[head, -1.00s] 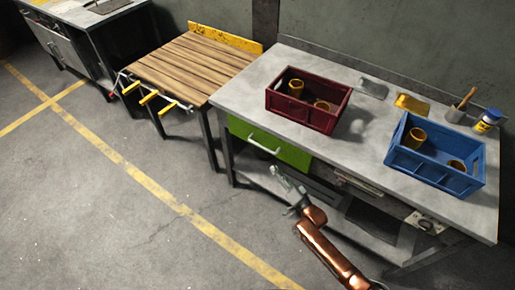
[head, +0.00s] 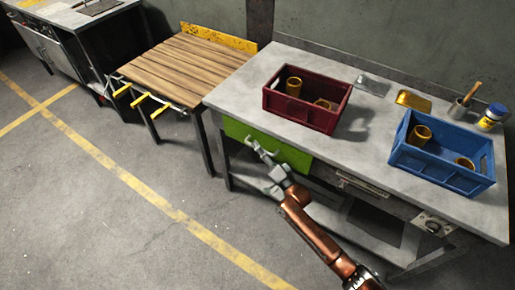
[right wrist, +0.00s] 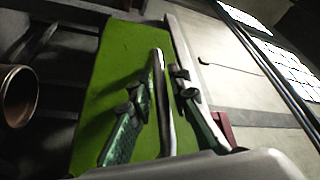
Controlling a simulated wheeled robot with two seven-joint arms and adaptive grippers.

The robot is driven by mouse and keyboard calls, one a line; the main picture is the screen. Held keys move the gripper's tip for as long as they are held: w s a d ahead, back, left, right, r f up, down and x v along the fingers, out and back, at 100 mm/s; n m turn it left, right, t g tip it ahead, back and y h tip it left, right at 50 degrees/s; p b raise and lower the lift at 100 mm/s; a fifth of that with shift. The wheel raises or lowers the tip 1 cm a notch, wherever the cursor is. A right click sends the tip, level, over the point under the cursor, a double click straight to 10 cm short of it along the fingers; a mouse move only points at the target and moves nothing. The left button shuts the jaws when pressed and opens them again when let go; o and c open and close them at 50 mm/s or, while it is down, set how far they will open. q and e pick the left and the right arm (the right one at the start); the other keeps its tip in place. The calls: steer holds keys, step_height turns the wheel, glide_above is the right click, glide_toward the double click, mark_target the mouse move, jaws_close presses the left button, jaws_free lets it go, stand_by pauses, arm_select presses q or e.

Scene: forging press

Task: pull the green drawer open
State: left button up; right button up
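The green drawer (head: 288,155) sits under the left end of the grey workbench, its front looking flush with the bench. Its pale bar handle shows in the right wrist view (right wrist: 161,95). My right gripper (head: 254,146) is at the handle in the head view and hides most of it. In the right wrist view its two fingers (right wrist: 158,98) are apart, one on each side of the handle bar, with a gap visible. The green drawer front (right wrist: 112,80) lies behind the left finger. My left gripper is not in view.
The workbench top (head: 240,90) carries a dark red crate (head: 305,115) and a blue crate (head: 440,175), each with brass-coloured cylinders. A slatted wooden table (head: 180,70) with yellow-handled clamps stands to the left. The floor (head: 90,220) in front is clear.

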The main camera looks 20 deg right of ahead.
steer(key=shift+c, duration=0.6)
jaws_close()
